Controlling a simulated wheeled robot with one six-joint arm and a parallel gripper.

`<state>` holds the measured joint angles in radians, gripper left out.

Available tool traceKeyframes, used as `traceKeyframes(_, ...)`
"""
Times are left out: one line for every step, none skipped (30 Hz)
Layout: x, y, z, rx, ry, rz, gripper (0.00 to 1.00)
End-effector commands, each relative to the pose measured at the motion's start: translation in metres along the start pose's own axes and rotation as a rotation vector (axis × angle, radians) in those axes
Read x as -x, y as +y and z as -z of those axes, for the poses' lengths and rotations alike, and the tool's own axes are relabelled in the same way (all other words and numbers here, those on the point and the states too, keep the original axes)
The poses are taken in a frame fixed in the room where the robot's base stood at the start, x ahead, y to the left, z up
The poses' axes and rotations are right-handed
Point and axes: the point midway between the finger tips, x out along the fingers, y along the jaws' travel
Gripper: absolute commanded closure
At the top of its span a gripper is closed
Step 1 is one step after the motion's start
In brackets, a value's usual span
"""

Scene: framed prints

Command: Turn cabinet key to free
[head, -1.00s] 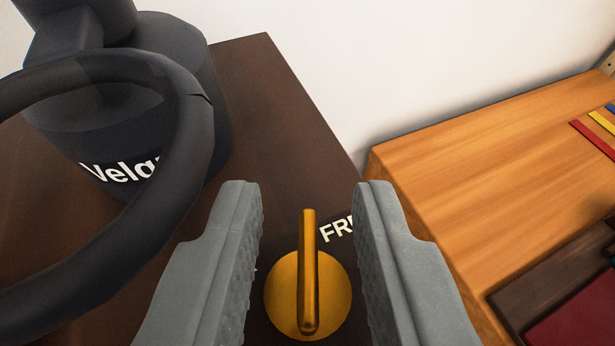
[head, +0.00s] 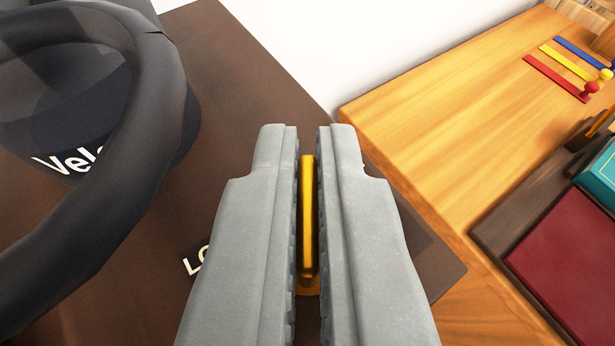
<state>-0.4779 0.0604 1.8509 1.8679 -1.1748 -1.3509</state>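The cabinet key is a gold bar handle (head: 309,215) on a round gold base, set in a dark brown cabinet surface (head: 240,75). My gripper (head: 309,140) has its two grey fingers closed on either side of the bar, with almost no gap. The bar points up the picture, in line with the fingers. The fingers hide most of the round base. A white label starting "LO" (head: 194,263) shows left of the fingers. The FREE label is hidden, apparently behind the right finger.
A black wheel-like ring (head: 150,120) and a dark canister lettered "Vel" (head: 65,160) stand close on the left. An orange wooden surface (head: 440,120) on the right carries red, yellow and blue strips (head: 555,78), a dark red panel (head: 570,250) and a teal block (head: 600,175).

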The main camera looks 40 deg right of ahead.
Motion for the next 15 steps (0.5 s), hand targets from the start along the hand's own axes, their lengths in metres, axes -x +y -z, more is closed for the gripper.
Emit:
traceKeyframes(-0.0001, -0.0019, -0.0005, -0.014, 0.0, -0.034, 1.0)
traceKeyframes(0.0001, -0.002, 0.0, -0.023, 0.001, -0.055, 1.0)
traceKeyframes(0.0001, -0.002, 0.0002, -0.034, 0.001, -0.081, 1.0)
traceKeyframes(-0.0002, -0.0018, -0.0002, -0.041, 0.001, -0.1, 1.0)
traceKeyframes(-0.0002, -0.0016, -0.0003, -0.049, 0.0, -0.118, 1.0)
traceKeyframes(0.0, -0.0015, 0.0003, -0.058, 0.001, -0.137, 1.0)
traceKeyframes(0.0002, -0.0011, 0.0006, -0.063, 0.001, -0.15, 1.0)
traceKeyframes(0.0002, -0.0011, 0.0006, -0.067, 0.001, -0.16, 1.0)
traceKeyframes(0.0002, -0.0008, 0.0004, -0.071, 0.002, -0.171, 1.0)
traceKeyframes(0.0003, -0.0007, 0.0003, -0.073, 0.002, -0.178, 1.0)
traceKeyframes(0.0003, -0.0006, 0.0002, -0.075, 0.001, -0.182, 1.0)
traceKeyframes(0.0003, -0.0006, 0.0002, -0.077, 0.001, -0.185, 1.0)
traceKeyframes(0.0003, -0.0005, 0.0001, -0.077, 0.001, -0.186, 1.0)
traceKeyframes(0.0004, -0.0005, 0.0002, -0.078, 0.001, -0.186, 1.0)
traceKeyframes(0.0004, -0.0004, 0.0002, -0.078, 0.001, -0.186, 1.0)
